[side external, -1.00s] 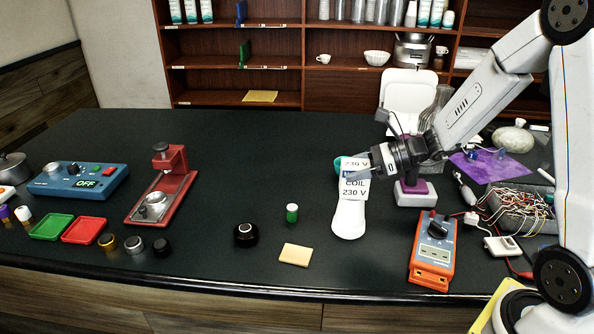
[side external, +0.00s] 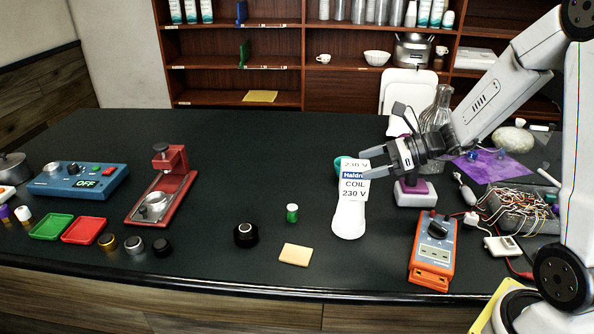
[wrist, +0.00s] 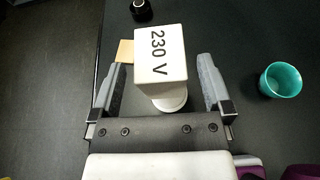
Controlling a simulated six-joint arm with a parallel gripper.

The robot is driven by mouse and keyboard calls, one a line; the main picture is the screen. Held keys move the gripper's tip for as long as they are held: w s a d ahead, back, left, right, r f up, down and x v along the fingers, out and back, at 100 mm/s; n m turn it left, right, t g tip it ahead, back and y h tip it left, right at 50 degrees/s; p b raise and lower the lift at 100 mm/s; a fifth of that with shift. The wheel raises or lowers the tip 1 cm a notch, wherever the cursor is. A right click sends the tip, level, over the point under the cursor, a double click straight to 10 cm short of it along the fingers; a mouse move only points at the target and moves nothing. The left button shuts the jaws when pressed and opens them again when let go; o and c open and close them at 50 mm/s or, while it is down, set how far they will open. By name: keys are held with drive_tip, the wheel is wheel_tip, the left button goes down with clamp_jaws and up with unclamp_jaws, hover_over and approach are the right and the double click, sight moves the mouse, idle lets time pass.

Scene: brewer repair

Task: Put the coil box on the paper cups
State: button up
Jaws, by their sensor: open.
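The coil box (side external: 353,182), a white box with "Haldri COIL 230 V" on its side, sits upright on top of the white paper cups (side external: 348,220), an upturned stack on the counter. In the wrist view the box (wrist: 160,55) shows its "230 V" face, with the white rim of the cups (wrist: 171,104) partly hidden beneath it. My gripper (side external: 366,164) is open at the right of the box. In the wrist view the fingers (wrist: 160,75) flank the box with a visible gap on each side.
A teal cup (wrist: 281,80) stands close by. A small green-and-white jar (side external: 292,213), a tan block (side external: 295,255) and a black knob (side external: 246,235) lie to the left. An orange multimeter (side external: 433,250) and a glass flask (side external: 437,115) are to the right.

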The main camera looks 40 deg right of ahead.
drive_tip(key=v, duration=0.8)
drive_tip(key=shift+s+d, duration=0.15)
drive_tip(key=shift+s, duration=0.05)
idle(0.4)
drive_tip(key=s+a+f+n+g+h, duration=0.2)
drive_tip(key=a+f+n+g+h, duration=0.1)
drive_tip(key=n, duration=1)
drive_tip(key=s+a+f+n+g+h, duration=0.3)
drive_tip(key=a+f+n+h, duration=0.3)
drive_tip(key=n, duration=0.8)
drive_tip(key=a+f, duration=0.2)
drive_tip(key=shift+s+a+g, duration=0.3)
drive_tip(key=shift+a+g, duration=0.05)
drive_tip(key=shift+g, duration=0.05)
